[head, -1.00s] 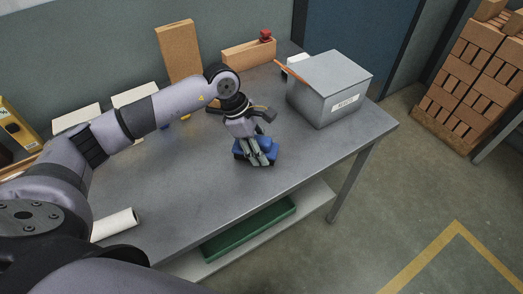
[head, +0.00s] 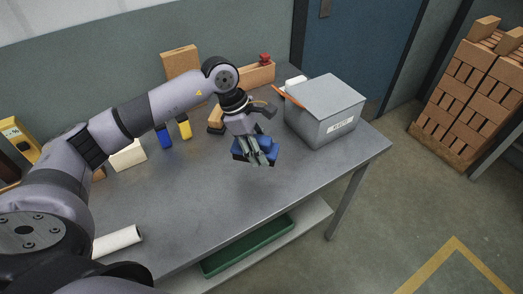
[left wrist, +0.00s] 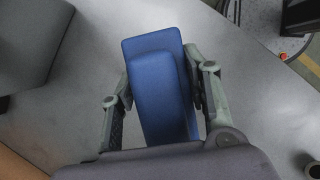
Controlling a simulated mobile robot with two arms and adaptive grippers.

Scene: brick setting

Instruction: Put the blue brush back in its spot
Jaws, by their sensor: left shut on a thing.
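My left gripper (head: 256,152) is shut on the blue brush (head: 240,151), over the middle right of the grey workbench, left of the grey box. In the left wrist view the blue brush (left wrist: 160,90) lies between the two fingers as a blue block with a stepped body. I cannot tell whether it clears the bench top. A small blue piece (head: 164,137) and a small yellow piece (head: 184,126) show behind my forearm. The frames do not show clearly which place is the brush's spot. My right gripper is not in view.
A lidded grey box (head: 325,108) with a label stands at the bench's right end. A wooden block (head: 258,73) with a red knob is at the back. A white roll (head: 118,241) lies at the front left. The bench front (head: 190,215) is clear.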

